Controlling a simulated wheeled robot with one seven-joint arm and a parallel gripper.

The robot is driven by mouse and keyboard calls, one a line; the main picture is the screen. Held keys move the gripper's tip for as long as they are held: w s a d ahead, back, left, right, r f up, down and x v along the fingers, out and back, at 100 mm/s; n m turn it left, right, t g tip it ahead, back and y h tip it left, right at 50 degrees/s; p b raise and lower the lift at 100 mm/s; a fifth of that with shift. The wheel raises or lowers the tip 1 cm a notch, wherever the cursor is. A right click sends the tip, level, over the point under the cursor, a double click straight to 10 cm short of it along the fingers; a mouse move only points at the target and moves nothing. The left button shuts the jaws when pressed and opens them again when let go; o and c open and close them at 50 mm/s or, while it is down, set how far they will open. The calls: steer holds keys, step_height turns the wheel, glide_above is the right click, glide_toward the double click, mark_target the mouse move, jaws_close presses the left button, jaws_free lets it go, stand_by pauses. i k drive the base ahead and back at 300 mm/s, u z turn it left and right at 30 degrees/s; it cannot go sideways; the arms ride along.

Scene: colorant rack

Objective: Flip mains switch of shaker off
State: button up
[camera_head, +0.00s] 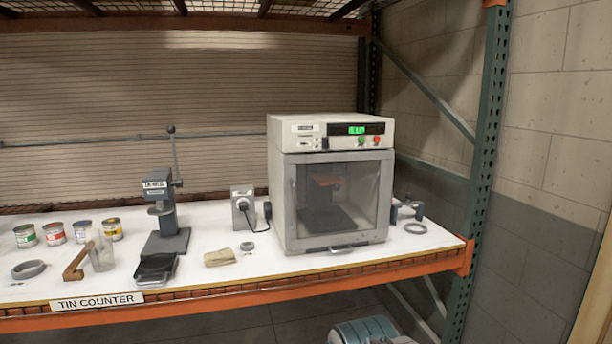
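The shaker (292,215) is a pale cabinet with a clear front door, standing on the right part of the white counter. Its door is shut, and a clamp with a reddish top shows dimly inside. The top panel has a lit green display (357,130), a green button (361,140) and a red button (376,140). A small dark detail (325,143) sits left of the buttons. A grey box (237,209) with a round fitting and a black cord stands left of the shaker. Which part is the mains switch, and its position, I cannot tell. My gripper is out of view.
A lever press (165,240), a black tray (155,269), a tan cloth or pad (219,258) and several paint tins (54,233) stand left on the counter (208,283). A green rack post (482,170) bounds the right side.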

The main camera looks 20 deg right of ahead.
mark_target(325, 140)
steer(key=i, duration=1.1)
steer(key=z, duration=0.6)
